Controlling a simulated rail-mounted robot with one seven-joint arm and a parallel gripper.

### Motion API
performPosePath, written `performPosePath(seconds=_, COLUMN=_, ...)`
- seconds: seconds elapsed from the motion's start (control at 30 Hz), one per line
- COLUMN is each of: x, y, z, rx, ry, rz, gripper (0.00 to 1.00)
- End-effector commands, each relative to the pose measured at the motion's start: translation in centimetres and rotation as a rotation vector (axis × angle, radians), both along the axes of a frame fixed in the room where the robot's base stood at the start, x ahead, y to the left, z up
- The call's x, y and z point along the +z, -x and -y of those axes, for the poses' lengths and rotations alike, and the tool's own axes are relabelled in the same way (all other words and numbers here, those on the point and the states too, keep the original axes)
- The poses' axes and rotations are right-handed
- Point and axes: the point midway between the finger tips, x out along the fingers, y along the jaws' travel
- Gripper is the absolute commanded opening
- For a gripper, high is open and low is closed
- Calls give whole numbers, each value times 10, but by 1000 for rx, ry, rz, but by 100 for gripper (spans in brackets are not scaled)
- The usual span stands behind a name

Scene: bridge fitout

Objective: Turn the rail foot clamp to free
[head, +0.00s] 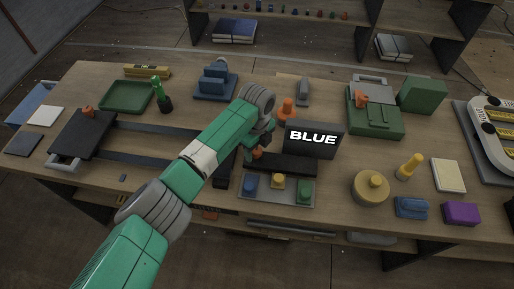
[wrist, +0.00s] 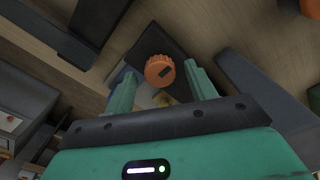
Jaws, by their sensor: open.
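An orange ribbed knob (wrist: 160,70) with a dark slot mark on its face sits on a dark block in the wrist view; it appears to be the rail foot clamp. In the head view the orange knob (head: 257,153) shows partly beneath my gripper, at the left end of a dark bar (head: 290,166). My gripper (wrist: 160,80) is open, with one green finger to each side of the knob in the picture. I cannot tell whether the fingers touch it. In the head view my arm hides part of the gripper (head: 259,143).
A dark panel reading BLUE (head: 313,140) stands close to the right of my gripper, with an orange post (head: 286,110) behind it. A tray of coloured buttons (head: 277,192) lies in front. Dark rails (head: 150,130) run left. A round tan pot (head: 370,188) stands right.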

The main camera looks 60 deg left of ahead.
Motion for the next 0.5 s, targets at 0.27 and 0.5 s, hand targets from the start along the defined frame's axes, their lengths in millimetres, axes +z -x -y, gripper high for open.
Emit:
performPosePath(seconds=0.27, x=1, y=0, z=0, rx=0, ry=0, rz=0, gripper=28)
performPosePath(seconds=0.5, x=1, y=0, z=0, rx=4, ry=0, rz=0, gripper=11)
